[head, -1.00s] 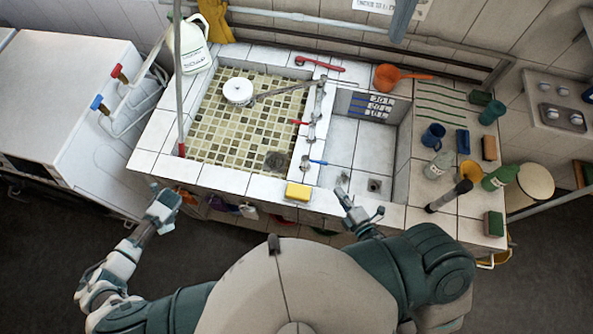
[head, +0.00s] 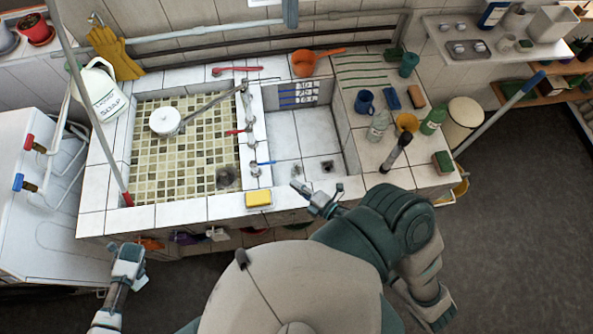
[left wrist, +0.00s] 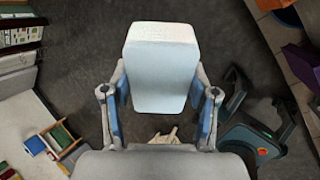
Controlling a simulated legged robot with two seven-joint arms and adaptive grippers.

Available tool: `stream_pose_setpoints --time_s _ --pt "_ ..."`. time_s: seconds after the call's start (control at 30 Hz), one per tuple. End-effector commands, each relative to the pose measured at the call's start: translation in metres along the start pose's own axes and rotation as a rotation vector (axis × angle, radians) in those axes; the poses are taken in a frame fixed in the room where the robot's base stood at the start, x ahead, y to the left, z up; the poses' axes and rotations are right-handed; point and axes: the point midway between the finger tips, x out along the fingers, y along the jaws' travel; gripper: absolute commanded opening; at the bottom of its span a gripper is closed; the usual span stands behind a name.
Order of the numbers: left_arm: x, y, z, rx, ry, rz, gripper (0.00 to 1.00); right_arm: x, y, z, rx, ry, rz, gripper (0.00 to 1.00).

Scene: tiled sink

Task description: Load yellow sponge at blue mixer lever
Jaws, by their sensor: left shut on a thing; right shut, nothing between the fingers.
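The yellow sponge (head: 258,198) lies on the tiled front ledge of the sink, just in front of the mixer with the blue lever (head: 264,163). My right gripper (head: 312,193) is shut and empty, to the right of the sponge and apart from it, near the front of the smaller basin. My left gripper (head: 132,262) is at the lower left, in front of the sink edge. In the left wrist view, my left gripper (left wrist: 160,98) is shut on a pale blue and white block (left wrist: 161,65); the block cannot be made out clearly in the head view.
The mixer with the red lever (head: 235,131) is further back on the divider. A soap jug (head: 102,92) stands at the back left. Bottles, cups and other sponges crowd the right counter (head: 372,152). Floor is open at right.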

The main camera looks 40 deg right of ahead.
Motion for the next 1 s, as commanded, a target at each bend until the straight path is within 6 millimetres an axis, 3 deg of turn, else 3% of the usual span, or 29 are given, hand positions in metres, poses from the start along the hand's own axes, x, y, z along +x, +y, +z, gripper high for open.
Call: stream_pose_setpoints --time_s 0.6,1.0 --pt "-0.048 0.006 -0.035 0.001 0.001 0.0 0.21 0.0 0.0 0.0 0.0 0.0 0.0 0.0" --pt "-0.051 0.005 -0.037 -0.002 0.002 0.001 0.21 0.0 -0.001 0.0 0.001 -0.001 -0.001 0.0"
